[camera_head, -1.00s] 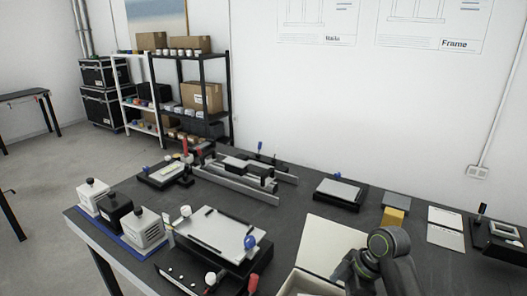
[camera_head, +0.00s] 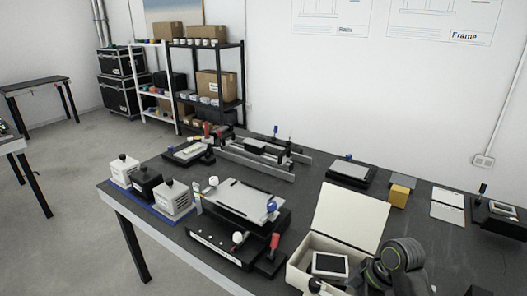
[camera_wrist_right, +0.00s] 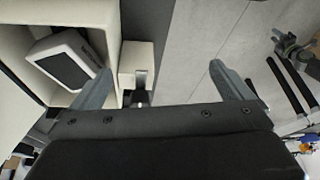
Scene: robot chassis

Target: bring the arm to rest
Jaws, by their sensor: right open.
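My right arm (camera_head: 400,268) shows at the bottom right of the head view, folded beside the open white box; its gripper is hidden there. In the right wrist view my right gripper (camera_wrist_right: 166,86) has its two fingers spread wide, with nothing between them. Its left finger overlaps the view of the white box (camera_wrist_right: 115,30), which holds a small dark-screened device (camera_wrist_right: 66,60). I cannot tell whether the finger touches the box. My left gripper is in neither view.
The open white box (camera_head: 347,214) stands at the dark table's front right. A plate fixture (camera_head: 238,200) with knobs and a red-handled lever (camera_head: 274,244) are left of it. Three small units stand on a blue strip (camera_head: 152,208). A yellow block (camera_head: 399,195) lies behind. Floor at left is open.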

